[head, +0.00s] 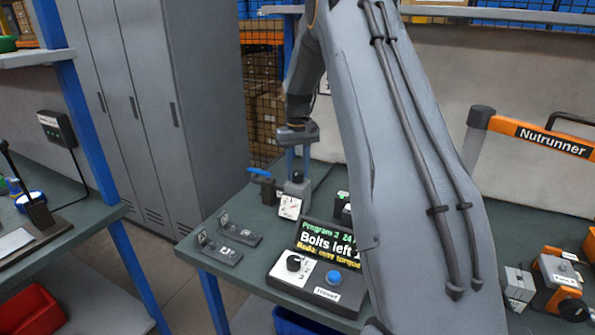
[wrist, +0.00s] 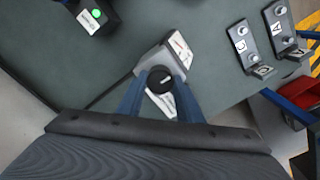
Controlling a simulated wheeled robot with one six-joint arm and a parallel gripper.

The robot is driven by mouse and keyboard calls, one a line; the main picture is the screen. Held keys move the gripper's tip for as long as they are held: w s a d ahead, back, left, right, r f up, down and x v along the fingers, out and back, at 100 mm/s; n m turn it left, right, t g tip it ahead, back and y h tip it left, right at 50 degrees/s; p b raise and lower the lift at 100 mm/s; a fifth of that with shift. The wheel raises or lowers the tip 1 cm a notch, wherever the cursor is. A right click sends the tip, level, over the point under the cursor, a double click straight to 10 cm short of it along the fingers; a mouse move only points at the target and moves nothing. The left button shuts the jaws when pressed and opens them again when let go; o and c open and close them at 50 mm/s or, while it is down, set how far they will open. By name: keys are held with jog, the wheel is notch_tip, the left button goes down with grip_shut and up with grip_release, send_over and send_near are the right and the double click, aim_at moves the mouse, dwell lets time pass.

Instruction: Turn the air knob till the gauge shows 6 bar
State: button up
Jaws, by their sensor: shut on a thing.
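The air knob is a black round knob with a pale mark on top, in the middle of the wrist view (wrist: 160,79). It also shows in the head view (head: 297,177) on a small grey block. The white gauge (head: 290,207) faces forward on that block, and it shows at a slant in the wrist view (wrist: 180,49). Its needle is too small to read surely. My gripper (wrist: 160,88) points down with its blue fingers on both sides of the knob, shut on it. My arm covers much of the head view's middle.
A black display (head: 325,243) and a panel with a black dial (head: 293,263) and blue button (head: 333,277) stand in front. Small labelled holders (head: 228,240) lie left. A blue-handled valve (head: 262,185) is close beside the block. An orange Nutrunner arm (head: 540,137) is at right.

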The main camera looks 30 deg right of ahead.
aim_at(298, 172)
jog(key=o, duration=1)
jog(key=shift+o, duration=0.2)
jog(key=shift+r+b, duration=1)
jog(key=shift+r, duration=3)
jog(key=s+a+f, duration=0.3)
jog(key=s+a, duration=0.3)
jog(key=s, duration=0.4)
jog(key=s+a+f+n, duration=0.1)
jog(key=s+a+f, duration=0.2)
jog(key=s+a, duration=0.3)
jog(key=s+a+f, duration=0.4)
jog(key=s+a, duration=0.2)
jog(key=s, duration=1)
jog(key=shift+s+a+t, duration=0.15)
jog(key=shift+a+t, duration=0.15)
jog(key=shift+t, duration=0.1)
